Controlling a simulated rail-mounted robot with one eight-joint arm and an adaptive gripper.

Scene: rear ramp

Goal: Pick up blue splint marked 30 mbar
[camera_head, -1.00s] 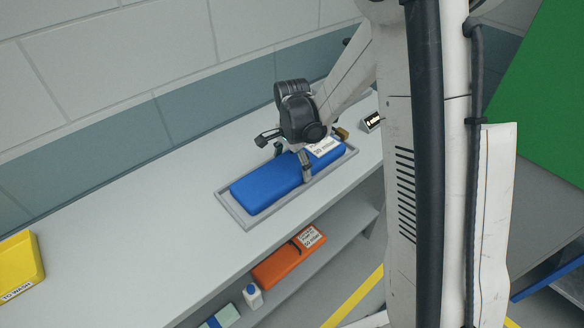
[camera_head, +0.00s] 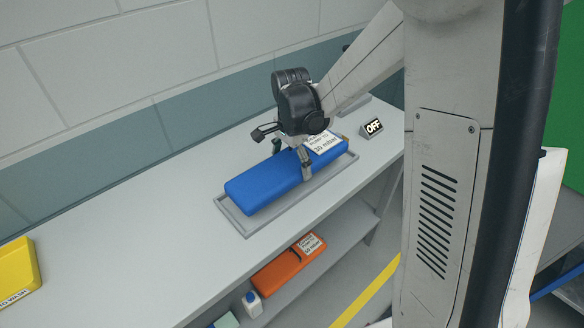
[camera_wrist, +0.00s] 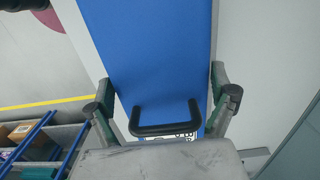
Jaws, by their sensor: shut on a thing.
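The blue splint (camera_head: 265,181) is a long padded block with a white label reading 30 mbar at its right end. It is held slightly above a grey tray (camera_head: 247,233) on the bench. My gripper (camera_head: 294,163) is shut on it from above, near the labelled end, with one finger on the front side. In the wrist view the fingers (camera_wrist: 160,105) press on both long sides of the splint (camera_wrist: 155,45), and a black handle crosses it between them. The far finger is mostly hidden in the head view.
An orange case (camera_head: 288,265) and a small white bottle (camera_head: 252,304) stand on the lower shelf. A yellow bin (camera_head: 18,272) is at the bench's left. The wall runs close behind the bench.

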